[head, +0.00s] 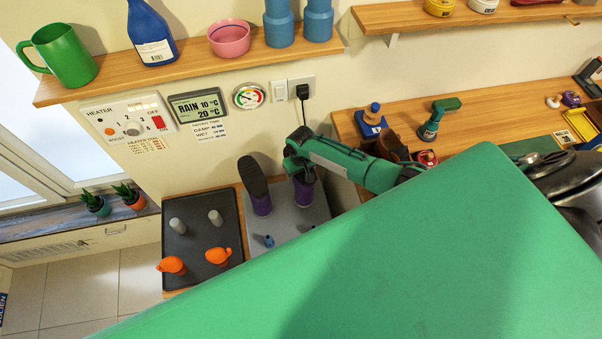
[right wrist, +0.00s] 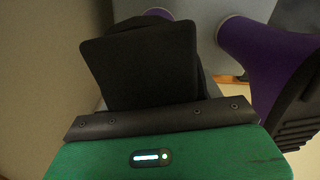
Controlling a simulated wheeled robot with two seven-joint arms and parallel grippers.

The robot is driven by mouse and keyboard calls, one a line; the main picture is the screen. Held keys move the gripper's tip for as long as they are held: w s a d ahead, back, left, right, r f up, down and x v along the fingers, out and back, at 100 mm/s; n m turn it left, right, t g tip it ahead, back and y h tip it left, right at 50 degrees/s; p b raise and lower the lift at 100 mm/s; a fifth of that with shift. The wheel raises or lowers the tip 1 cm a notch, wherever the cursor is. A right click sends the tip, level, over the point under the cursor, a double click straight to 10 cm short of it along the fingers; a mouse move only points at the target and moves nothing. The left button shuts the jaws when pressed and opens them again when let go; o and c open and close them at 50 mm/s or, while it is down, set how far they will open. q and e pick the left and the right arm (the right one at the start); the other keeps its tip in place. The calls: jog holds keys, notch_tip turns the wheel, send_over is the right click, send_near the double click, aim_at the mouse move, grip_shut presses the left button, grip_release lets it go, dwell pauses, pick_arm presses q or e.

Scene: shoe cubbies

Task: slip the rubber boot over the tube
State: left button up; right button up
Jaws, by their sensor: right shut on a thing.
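A purple rubber boot (head: 304,190) with a dark sole is upside down above or on the grey tray (head: 290,221) in the head view. My right gripper (head: 300,166) is shut on its upper, foot end. In the right wrist view the black finger (right wrist: 140,62) hides most of it, and a bit of purple shaft (right wrist: 157,13) shows behind. No bare tube shows under the held boot; I cannot tell whether its shaft is around one. A second purple boot (head: 261,204) stands upside down beside it, black sole up; it also shows in the right wrist view (right wrist: 262,55). My left gripper is out of view.
A dark tray (head: 197,240) left of the grey one has grey pegs (head: 178,226) and orange pieces (head: 171,265). Small blue pieces (head: 268,241) stand at the grey tray's front. A shelf (head: 120,80) hangs above. My green body part covers the lower right.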

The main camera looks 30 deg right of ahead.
jog(key=shift+f+b, duration=0.5)
jog(key=shift+f, duration=0.25)
jog(key=o, duration=1.3)
jog(key=shift+r, duration=0.15)
notch_tip(320, 180, up, 14)
jog(key=shift+f+b, duration=0.2)
jog(key=shift+b, duration=0.6)
jog(key=shift+f, duration=0.1)
